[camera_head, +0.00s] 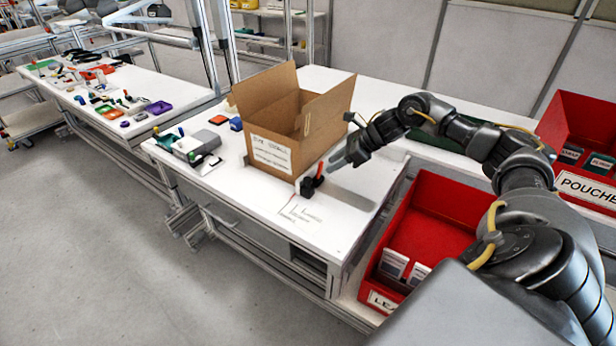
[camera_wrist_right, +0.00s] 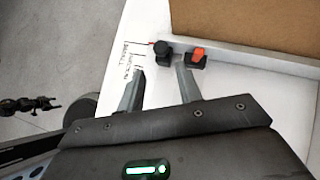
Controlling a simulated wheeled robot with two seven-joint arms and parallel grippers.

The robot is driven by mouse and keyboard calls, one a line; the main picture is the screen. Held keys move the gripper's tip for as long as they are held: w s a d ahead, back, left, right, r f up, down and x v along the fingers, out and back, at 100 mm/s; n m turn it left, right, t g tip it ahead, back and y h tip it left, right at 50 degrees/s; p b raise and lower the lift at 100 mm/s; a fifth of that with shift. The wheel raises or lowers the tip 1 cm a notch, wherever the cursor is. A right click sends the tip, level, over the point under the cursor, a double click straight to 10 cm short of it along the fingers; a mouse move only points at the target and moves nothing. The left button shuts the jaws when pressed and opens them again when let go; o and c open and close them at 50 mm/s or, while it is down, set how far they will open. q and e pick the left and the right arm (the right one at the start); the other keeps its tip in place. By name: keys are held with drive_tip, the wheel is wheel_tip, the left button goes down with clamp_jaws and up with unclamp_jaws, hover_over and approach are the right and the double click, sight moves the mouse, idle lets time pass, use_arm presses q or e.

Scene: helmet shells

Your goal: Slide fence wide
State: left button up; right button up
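The fence (camera_wrist_right: 235,53) is a pale bar on the white table, running along the foot of the cardboard box in the right wrist view. At its left end are a black knob (camera_wrist_right: 161,48) and a black block with a red-orange lever (camera_wrist_right: 197,54). In the head view the red lever (camera_head: 319,172) stands up from the black block (camera_head: 306,187) in front of the box. My right gripper (camera_wrist_right: 160,72) is open and empty, its fingertips just short of the knob and block; it also shows in the head view (camera_head: 337,160). My left gripper is not recognisable in either view.
The open cardboard box (camera_head: 285,120) stands behind the fence. Printed lines and labels (camera_head: 302,216) mark the table in front. Red bins (camera_head: 440,205) lie to the right. Small items (camera_head: 198,145) are left of the box. The table's front part is clear.

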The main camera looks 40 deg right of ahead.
sight(308, 179)
drive_tip(key=p+x, duration=0.2)
drive_tip(key=x, duration=0.7)
drive_tip(key=shift+r, duration=0.15)
drive_tip(key=shift+w+a+f, duration=0.1)
drive_tip(key=shift+w+f, duration=0.1)
drive_tip(key=shift+f, duration=0.05)
drive_tip(key=shift+w+a+f, duration=0.1)
drive_tip(key=shift+w+f, duration=0.1)
drive_tip(key=shift+f, duration=0.1)
use_arm(q)
drive_tip(key=r, duration=0.2)
drive_tip(key=shift+w+r, duration=0.3)
drive_tip(key=shift+w, duration=0.05)
use_arm(e)
clamp_jaws()
